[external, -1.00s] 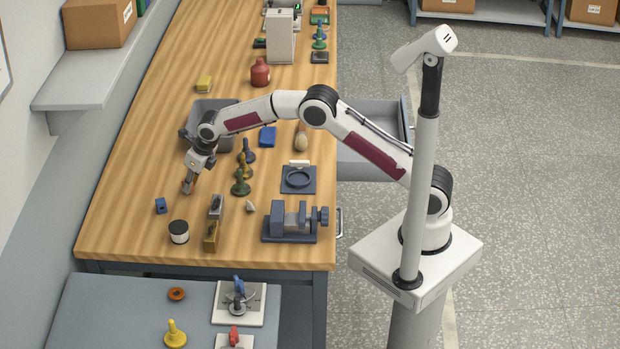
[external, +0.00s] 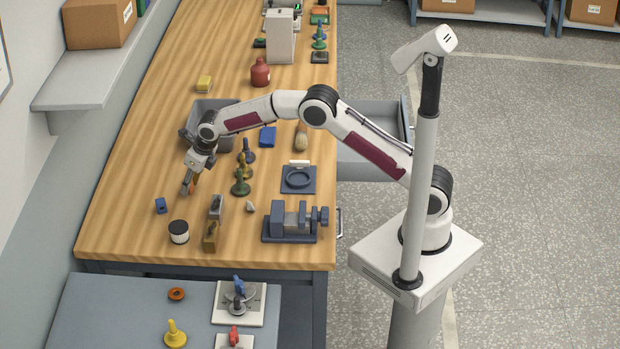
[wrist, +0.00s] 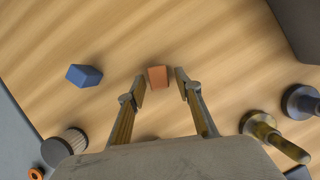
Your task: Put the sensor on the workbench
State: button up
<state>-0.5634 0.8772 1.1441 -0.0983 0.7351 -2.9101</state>
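My gripper (wrist: 160,84) is open, pointing down over the workbench (external: 130,215). A small orange-brown block (wrist: 157,77) sits between and just beyond its fingertips, with a gap showing on both sides. In the external view the block (external: 194,183) is a small orange patch by the fingers, partly hidden by them. It looks to be on or close to the wood; its exact height is unclear. I cannot tell for sure whether this block is the sensor.
A blue vise (external: 290,222) sits near the right edge. Bare wood lies to the left.

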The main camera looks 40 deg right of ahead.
jog(key=v, duration=1.2)
dwell(0.8)
jog(key=s+d+r+m, duration=0.4)
jog(key=s+d+m, duration=0.15)
jog(key=d, duration=0.25)
jog(key=s+d+r+m, duration=0.4)
jog(key=d+r+m, duration=0.1)
jog(key=d+m, duration=0.25)
jog(key=s+d+r+m, duration=0.4)
jog(key=d+m, duration=0.2)
jog(key=d, duration=0.2)
jog(key=s+d+f+m, duration=0.1)
jog(key=s+d+m, duration=0.3)
jog(key=s+m, duration=0.3)
jog(key=s+d+f+m+t+h, duration=0.1)
jog(key=s+d+f+m, duration=0.1)
jog(key=s+d+m, duration=0.2)
jog(key=s+d+f+m, duration=0.2)
jog(key=s+d+m, duration=0.3)
jog(key=s+m, duration=0.5)
jog(key=s, duration=0.3)
jog(key=shift+h, duration=0.4)
